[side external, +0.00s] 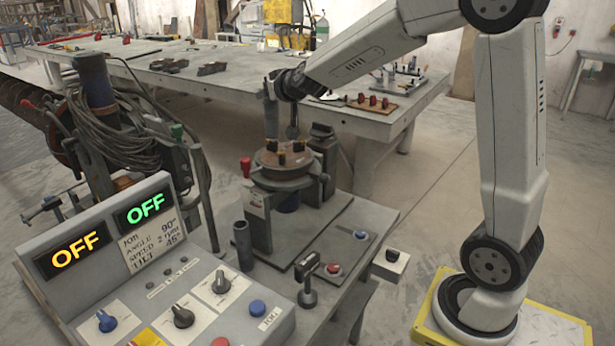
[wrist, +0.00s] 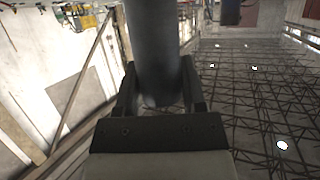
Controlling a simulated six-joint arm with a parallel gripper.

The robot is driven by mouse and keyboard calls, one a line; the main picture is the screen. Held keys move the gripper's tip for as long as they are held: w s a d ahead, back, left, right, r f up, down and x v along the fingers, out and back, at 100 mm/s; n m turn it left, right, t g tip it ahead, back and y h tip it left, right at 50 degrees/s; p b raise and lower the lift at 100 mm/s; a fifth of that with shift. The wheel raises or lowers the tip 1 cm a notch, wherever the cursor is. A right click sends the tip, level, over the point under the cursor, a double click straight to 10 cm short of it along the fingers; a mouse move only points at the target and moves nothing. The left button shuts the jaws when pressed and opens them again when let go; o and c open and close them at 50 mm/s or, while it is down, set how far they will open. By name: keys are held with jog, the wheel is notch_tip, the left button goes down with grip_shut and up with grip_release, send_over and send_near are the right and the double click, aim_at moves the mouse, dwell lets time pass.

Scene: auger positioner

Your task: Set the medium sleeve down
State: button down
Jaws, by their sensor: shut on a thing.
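My gripper (wrist: 152,98) is shut on a dark grey cylindrical sleeve (wrist: 152,45), which I take to be the medium sleeve. In the wrist view the sleeve stands between the two fingers and runs out of the top of the picture. In the side view my gripper (side external: 273,88) is above the round turntable of the positioner (side external: 285,165), and the grey sleeve (side external: 271,112) hangs upright there, at the back left. Its lower end appears above the turntable, but I cannot tell the exact gap.
Another grey tube (side external: 242,245) stands upright on the positioner base, front left. Small dark and yellow clamps (side external: 283,150) sit on the turntable. A control panel (side external: 180,290) with two OFF displays fills the front left. A long grey bench (side external: 225,75) with tools stands behind.

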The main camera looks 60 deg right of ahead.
jog(key=s+a+f+n+y, duration=0.1)
jog(key=s+a+f, duration=0.1)
jog(key=a+f, duration=0.3)
jog(key=s+a+f, duration=0.3)
jog(key=a+f, duration=0.1)
jog(key=a, duration=0.4)
jog(key=s+a+f+n+g+y, duration=0.1)
jog(key=s+f+n+y, duration=0.4)
jog(key=f+n+y, duration=0.7)
jog(key=shift+f+g+y, duration=0.8)
jog(key=shift+f+g, duration=0.1)
jog(key=shift+w+f, duration=0.1)
jog(key=shift+f, duration=2.8)
jog(key=shift+f, duration=0.1)
